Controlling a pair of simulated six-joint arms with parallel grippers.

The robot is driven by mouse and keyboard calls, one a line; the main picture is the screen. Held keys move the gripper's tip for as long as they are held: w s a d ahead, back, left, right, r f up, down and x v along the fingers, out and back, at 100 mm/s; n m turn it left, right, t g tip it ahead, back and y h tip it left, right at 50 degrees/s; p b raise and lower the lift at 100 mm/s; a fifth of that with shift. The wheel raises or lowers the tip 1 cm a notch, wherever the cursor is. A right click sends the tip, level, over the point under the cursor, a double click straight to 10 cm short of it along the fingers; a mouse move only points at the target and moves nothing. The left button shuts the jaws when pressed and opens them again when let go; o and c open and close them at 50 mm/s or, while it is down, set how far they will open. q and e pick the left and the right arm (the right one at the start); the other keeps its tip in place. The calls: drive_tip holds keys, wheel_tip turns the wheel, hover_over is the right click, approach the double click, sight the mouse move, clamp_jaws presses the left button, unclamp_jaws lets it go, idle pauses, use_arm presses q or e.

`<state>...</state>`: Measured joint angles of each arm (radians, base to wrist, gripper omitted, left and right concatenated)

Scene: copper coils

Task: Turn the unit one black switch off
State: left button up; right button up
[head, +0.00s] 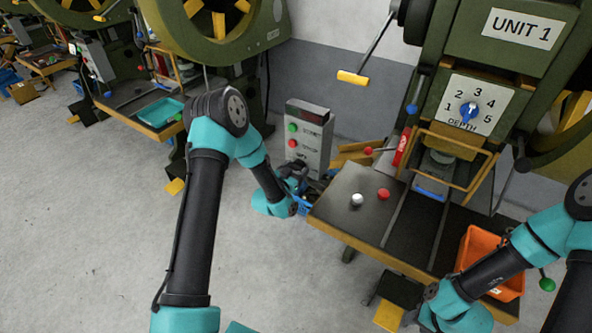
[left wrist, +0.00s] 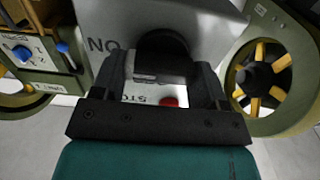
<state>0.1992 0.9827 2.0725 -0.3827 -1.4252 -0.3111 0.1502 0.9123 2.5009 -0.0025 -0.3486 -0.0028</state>
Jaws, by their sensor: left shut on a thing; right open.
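The grey control box (head: 308,135) of unit one stands left of the press, with a green button (head: 292,127) and a red button (head: 292,143) on its face. My left gripper (head: 298,180) is at the lower part of this box and hides the switch in the head view. In the left wrist view the round black switch (left wrist: 166,44) sits on the grey face between my left fingers, which are shut on it. The red button (left wrist: 169,102) shows between the fingers there. My right gripper (head: 424,300) is open and low in front of the press table.
The press with the UNIT 1 sign (head: 520,28) and a depth dial (head: 468,112) stands at right. Its table (head: 345,205) carries a white and a red knob. An orange bin (head: 474,250) is near my right arm. A blue bin (head: 304,204) is below my left gripper.

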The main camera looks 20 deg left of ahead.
use_arm(q)
drive_tip(key=shift+n, duration=0.4)
drive_tip(key=n, duration=0.4)
drive_tip(key=shift+a, duration=0.1)
drive_tip(key=n, duration=0.4)
drive_tip(key=shift+a+n, duration=0.1)
drive_tip(key=shift+n, duration=0.3)
drive_tip(key=n, duration=0.4)
drive_tip(key=shift+a+f+n, duration=0.1)
drive_tip(key=shift+n, duration=2.1)
drive_tip(key=o, duration=0.9)
drive_tip(key=shift+o, duration=0.2)
